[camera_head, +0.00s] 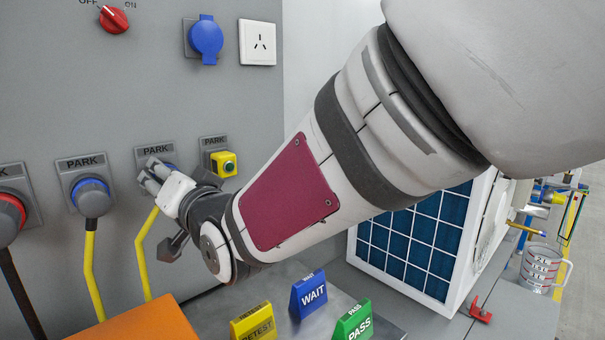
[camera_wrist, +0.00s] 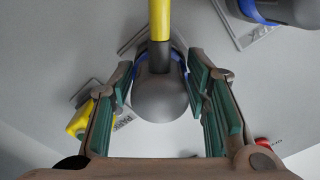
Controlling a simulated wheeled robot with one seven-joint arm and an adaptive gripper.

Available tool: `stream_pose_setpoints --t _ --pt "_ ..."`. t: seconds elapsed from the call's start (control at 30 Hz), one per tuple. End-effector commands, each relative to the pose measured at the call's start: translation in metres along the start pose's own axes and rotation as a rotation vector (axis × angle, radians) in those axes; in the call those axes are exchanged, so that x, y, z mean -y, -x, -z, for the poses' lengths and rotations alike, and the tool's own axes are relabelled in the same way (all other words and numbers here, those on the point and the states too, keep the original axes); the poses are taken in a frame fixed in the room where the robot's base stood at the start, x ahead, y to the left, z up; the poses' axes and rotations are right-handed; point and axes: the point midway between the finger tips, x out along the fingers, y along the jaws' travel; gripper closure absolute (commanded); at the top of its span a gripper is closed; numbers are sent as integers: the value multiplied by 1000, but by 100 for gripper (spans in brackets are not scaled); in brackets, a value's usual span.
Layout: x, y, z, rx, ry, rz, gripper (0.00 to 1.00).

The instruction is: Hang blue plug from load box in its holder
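The blue plug (camera_wrist: 160,98) shows in the wrist view as a grey rounded body with a blue rim and a yellow cable (camera_wrist: 160,18) running up from it. My gripper (camera_wrist: 160,78) has one green-padded finger on each side of it, with no clear gap at the rim. In the head view my gripper (camera_head: 158,177) is at the third PARK holder (camera_head: 155,152) on the grey panel, and a yellow cable (camera_head: 142,250) hangs below it. The plug is up against this holder; my fingers mostly hide it in the head view, and its depth of seating cannot be told.
Another blue-rimmed plug (camera_head: 92,197) hangs in the PARK holder to the left, with a red-rimmed plug (camera_head: 10,215) beyond it. A yellow item (camera_head: 224,164) sits in the holder close on the right. WAIT (camera_head: 309,295), RETEST (camera_head: 253,323) and PASS (camera_head: 353,322) blocks stand below my arm.

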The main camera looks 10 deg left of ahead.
Motion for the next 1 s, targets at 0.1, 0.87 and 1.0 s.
stream_pose_setpoints --t 0.1,0.87,1.0 --pt "0 0 0 1 0 0 40" --pt "0 84 0 0 1 0 40" --pt "0 105 0 0 1 0 40"
